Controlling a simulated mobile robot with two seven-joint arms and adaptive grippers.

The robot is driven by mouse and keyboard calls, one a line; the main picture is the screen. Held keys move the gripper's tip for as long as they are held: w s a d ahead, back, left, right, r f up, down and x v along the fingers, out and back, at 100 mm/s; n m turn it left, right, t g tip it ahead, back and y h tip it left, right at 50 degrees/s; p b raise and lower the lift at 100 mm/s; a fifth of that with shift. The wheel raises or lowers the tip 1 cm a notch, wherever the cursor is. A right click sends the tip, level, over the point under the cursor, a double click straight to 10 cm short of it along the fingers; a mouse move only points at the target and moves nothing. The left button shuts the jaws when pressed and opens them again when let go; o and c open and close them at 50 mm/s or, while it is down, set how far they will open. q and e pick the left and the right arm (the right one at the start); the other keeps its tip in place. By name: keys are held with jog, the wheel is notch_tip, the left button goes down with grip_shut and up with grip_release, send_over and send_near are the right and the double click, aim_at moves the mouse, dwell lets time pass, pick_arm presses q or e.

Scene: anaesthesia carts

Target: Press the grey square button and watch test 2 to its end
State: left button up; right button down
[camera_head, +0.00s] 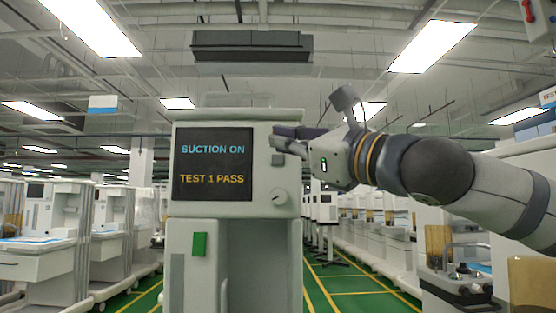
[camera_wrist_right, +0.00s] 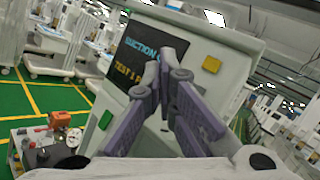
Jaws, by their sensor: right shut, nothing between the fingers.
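The cart's screen (camera_head: 213,164) reads "SUCTION ON" in blue and "TEST 1 PASS" in yellow; it is partly covered by my fingers in the wrist view (camera_wrist_right: 133,62). A small grey square button (camera_head: 278,159) is on the panel right of the screen, above a round knob (camera_head: 279,198). My right gripper (camera_head: 281,140) is shut and empty, its tips in front of the panel just above the grey button. Whether they touch the panel I cannot tell. In the wrist view the shut fingers (camera_wrist_right: 174,64) hide the button. My left gripper is out of view.
A green square (camera_head: 199,244) is on the cart's lower front. Other carts (camera_head: 40,230) stand left, and a grey unit with a handle (camera_head: 462,275) stands right. Green floor is clear between rows.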

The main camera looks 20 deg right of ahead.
aim_at(278, 159)
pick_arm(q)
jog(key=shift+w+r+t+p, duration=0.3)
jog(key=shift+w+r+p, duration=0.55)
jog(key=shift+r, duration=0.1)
pick_arm(e)
jog(key=w+d, duration=0.2)
jog(key=w, duration=0.6)
jog(key=shift+d, duration=0.1)
jog(key=shift+w, duration=0.15)
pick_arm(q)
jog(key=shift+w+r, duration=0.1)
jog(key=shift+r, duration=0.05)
pick_arm(e)
jog(key=shift+w+d, duration=0.15)
jog(key=shift+w, duration=0.15)
pick_arm(q)
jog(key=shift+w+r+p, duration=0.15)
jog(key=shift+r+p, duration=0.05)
jog(key=shift+p, duration=0.1)
pick_arm(e)
jog(key=shift+w+d, duration=0.15)
jog(key=shift+w, duration=0.3)
dwell(0.3)
dwell(0.3)
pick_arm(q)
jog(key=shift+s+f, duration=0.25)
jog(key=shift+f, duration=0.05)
pick_arm(e)
jog(key=shift+s+a, duration=0.25)
jog(key=shift+s, duration=0.6)
